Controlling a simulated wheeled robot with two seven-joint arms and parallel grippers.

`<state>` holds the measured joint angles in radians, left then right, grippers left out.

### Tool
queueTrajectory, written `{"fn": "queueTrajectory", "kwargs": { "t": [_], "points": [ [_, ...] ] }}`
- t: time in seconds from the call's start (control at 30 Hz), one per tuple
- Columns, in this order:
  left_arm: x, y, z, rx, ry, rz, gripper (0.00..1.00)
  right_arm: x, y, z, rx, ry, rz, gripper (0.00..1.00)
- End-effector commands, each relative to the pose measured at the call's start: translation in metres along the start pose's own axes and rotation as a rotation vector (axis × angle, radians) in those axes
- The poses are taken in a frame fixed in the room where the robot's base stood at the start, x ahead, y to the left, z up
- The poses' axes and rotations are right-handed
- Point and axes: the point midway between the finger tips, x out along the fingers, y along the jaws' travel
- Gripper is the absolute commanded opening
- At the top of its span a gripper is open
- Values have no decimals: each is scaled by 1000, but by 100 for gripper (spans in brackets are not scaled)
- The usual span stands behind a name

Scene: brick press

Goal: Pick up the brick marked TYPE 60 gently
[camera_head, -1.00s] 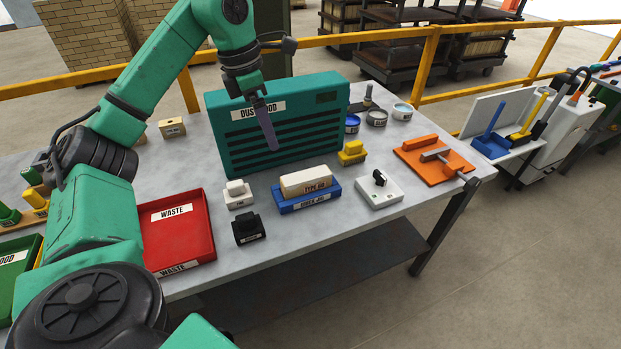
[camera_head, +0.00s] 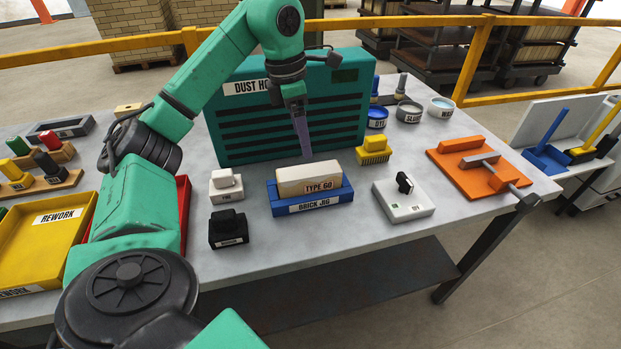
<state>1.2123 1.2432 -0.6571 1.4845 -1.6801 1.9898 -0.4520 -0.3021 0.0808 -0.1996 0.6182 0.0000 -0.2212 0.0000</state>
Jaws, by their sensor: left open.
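The cream brick marked TYPE 60 (camera_head: 309,178) lies in the blue brick jig (camera_head: 314,207), its label facing the front edge of the table. My left gripper (camera_head: 305,153) points down just behind and above the brick, near its middle. It is open and holds nothing; its fingers are seen edge-on, so the gap between them does not show. I cannot tell whether the fingertips touch the brick. My right gripper is not in view.
The teal dust hood (camera_head: 240,125) stands close behind the jig. A white block (camera_head: 226,185) and black block (camera_head: 228,229) are left of it. A yellow brush (camera_head: 374,150), white switch box (camera_head: 403,199) and orange board (camera_head: 478,168) are right.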

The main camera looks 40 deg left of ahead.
Motion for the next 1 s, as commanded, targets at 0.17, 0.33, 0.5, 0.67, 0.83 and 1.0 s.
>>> {"fn": "queueTrajectory", "kwargs": {
  "t": [0.17,0.33,0.5,0.67,0.83,1.0],
  "points": [
    [46,0,-2,-2,8,-1,91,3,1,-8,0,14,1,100],
    [67,0,-1,-2,5,-1,91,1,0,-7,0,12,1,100],
    [99,2,1,-2,7,-2,91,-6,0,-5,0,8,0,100],
    [113,2,1,-1,4,1,91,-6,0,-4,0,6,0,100],
    [113,2,1,-1,3,1,80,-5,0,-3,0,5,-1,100],
    [113,2,1,-2,3,1,15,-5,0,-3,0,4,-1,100]
  ]
}}
